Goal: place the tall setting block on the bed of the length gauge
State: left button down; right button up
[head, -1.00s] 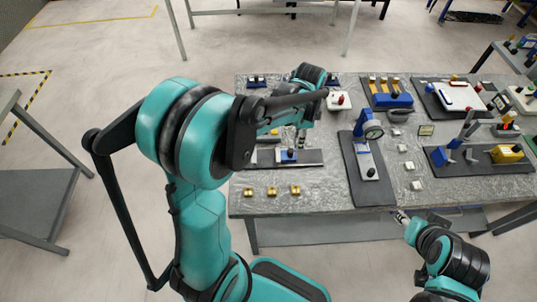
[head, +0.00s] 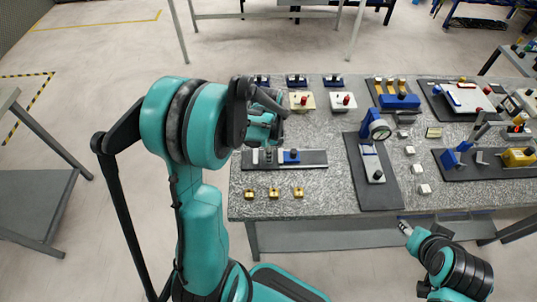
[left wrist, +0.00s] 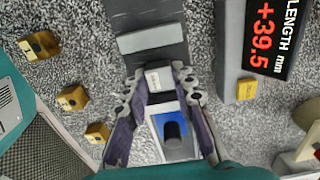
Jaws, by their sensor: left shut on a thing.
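My left gripper (head: 267,147) is over the length gauge, whose dark bed (head: 314,159) lies at the near left of the bench. In the left wrist view its fingers (left wrist: 162,92) are shut on a pale, labelled block (left wrist: 158,78), taken to be the tall setting block. This block is between a grey end block (left wrist: 150,38) and a blue slide with a black knob (left wrist: 172,135), which also shows in the head view (head: 291,157). I cannot tell whether the block touches the bed. My right gripper (head: 403,224) is at the bench's front edge, its fingers too small to judge.
A readout (left wrist: 268,38) shows LENGTH +39.5 mm beside the bed. Brass blocks (head: 274,193) stand in a row in front. A dial gauge stand (head: 376,128) is to the right. Plates with dark and red knobs (head: 343,102) are behind. Bare bench lies right of the bed.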

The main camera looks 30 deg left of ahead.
pick_arm(q)
jog(key=shift+r, duration=0.1)
jog(key=c, duration=1.3)
grip_release()
jog(key=shift+o, duration=0.2)
